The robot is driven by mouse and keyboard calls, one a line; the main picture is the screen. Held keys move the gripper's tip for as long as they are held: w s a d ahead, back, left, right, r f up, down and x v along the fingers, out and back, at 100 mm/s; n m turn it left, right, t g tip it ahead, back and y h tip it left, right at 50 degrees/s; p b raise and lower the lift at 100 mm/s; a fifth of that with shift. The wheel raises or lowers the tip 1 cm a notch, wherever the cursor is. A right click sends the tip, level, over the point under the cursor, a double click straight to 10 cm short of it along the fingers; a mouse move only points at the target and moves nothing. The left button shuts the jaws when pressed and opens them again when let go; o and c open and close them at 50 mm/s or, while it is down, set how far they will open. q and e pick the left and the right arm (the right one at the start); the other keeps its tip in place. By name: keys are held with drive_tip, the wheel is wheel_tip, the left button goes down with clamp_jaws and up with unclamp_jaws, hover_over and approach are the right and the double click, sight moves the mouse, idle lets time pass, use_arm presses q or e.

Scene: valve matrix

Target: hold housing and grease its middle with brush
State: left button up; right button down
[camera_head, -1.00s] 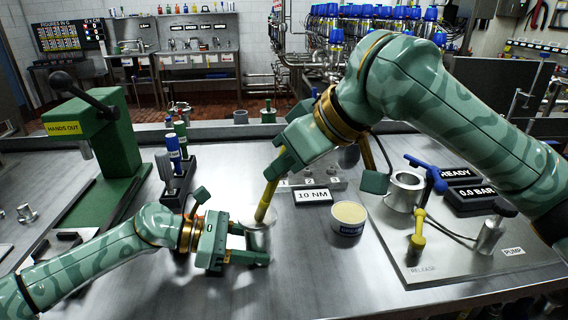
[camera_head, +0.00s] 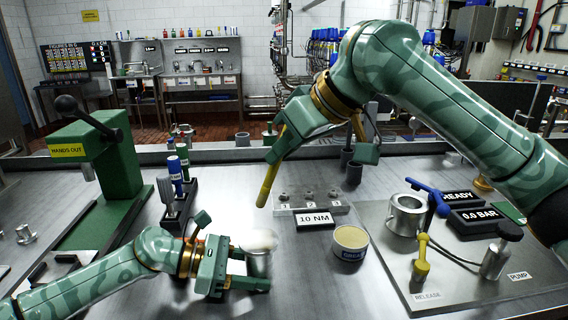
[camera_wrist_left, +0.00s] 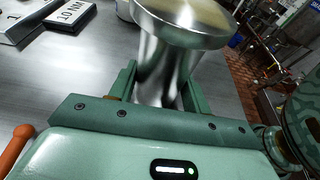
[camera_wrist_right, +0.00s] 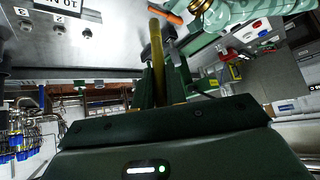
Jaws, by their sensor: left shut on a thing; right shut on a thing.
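The housing (camera_head: 257,262) is a shiny metal cylinder with a wide flange. It stands upright between the fingers of my left gripper (camera_head: 250,272), which is shut on it. In the left wrist view the housing (camera_wrist_left: 165,70) shows a beige top face, cut by the upper edge. My right gripper (camera_head: 277,155) is shut on the yellow brush (camera_head: 268,185), which points down. The brush's lower end hangs above the housing, apart from it. The right wrist view also shows the yellow brush (camera_wrist_right: 156,45). A tub of pale grease (camera_head: 350,244) stands right of the housing.
A 10 NM sign (camera_head: 314,219) and a numbered metal plate (camera_head: 312,200) lie behind the tub. A green press (camera_head: 110,165) and a dark rack (camera_head: 178,207) stand at left. The pump plate (camera_head: 455,270) with a metal cylinder (camera_head: 406,215) and hoses fills the right.

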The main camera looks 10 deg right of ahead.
drive_tip(key=shift+r, duration=1.8)
drive_tip(key=shift+a+f, duration=0.5)
drive_tip(key=shift+a, duration=0.25)
